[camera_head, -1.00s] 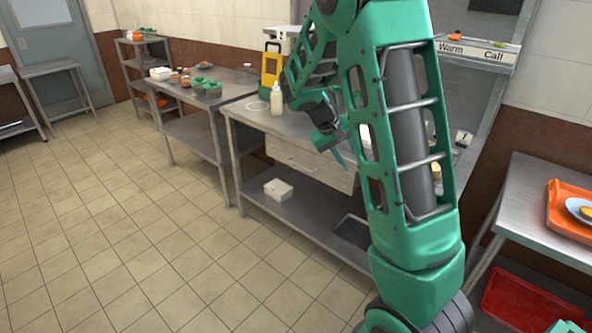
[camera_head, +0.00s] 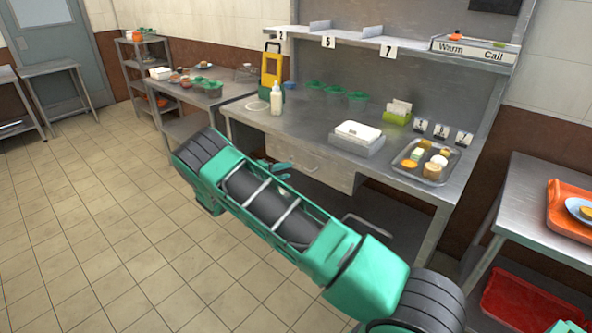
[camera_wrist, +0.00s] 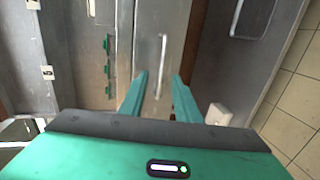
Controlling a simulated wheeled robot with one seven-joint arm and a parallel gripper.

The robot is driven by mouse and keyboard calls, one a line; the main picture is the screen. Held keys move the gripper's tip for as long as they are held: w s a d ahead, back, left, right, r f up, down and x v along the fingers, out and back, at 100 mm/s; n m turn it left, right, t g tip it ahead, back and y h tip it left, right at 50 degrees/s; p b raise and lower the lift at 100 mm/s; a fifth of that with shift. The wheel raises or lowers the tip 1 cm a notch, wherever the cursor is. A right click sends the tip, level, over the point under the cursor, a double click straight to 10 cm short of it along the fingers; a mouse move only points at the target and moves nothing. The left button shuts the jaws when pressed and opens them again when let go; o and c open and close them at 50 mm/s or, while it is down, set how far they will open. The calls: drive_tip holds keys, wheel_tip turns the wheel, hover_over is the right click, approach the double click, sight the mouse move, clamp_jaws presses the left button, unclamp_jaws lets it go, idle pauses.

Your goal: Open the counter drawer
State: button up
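The counter drawer (camera_head: 335,178) is a grey metal front under the counter top; it looks shut, flush with the counter. Its bar handle (camera_head: 306,166) shows in part just beyond my arm. In the wrist view the drawer front (camera_wrist: 176,25) fills the top middle, with the handle (camera_wrist: 163,50) running up and down. My gripper (camera_wrist: 160,76) is open, its two teal fingers on either side of the handle's lower part in the picture. Whether they reach around it in depth I cannot tell. In the head view my gripper (camera_head: 280,168) is partly hidden behind my arm.
The counter top (camera_head: 300,122) holds a white box (camera_head: 358,132), a tray of food (camera_head: 448,150), green bowls, a bottle (camera_head: 276,98) and a yellow item (camera_head: 271,65). A white container (camera_wrist: 218,114) shows below the drawer. The tiled floor at left is clear.

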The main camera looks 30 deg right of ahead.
sight(298, 166)
drive_tip(key=shift+n+t, duration=0.3)
drive_tip(key=shift+t, duration=0.1)
drive_tip(key=x, duration=0.7)
drive_tip(key=f+x, duration=0.1)
drive_tip(key=x, duration=0.2)
drive_tip(key=shift+w+a, duration=0.1)
drive_tip(key=shift+w, duration=0.35)
drive_tip(key=shift+c, duration=0.5)
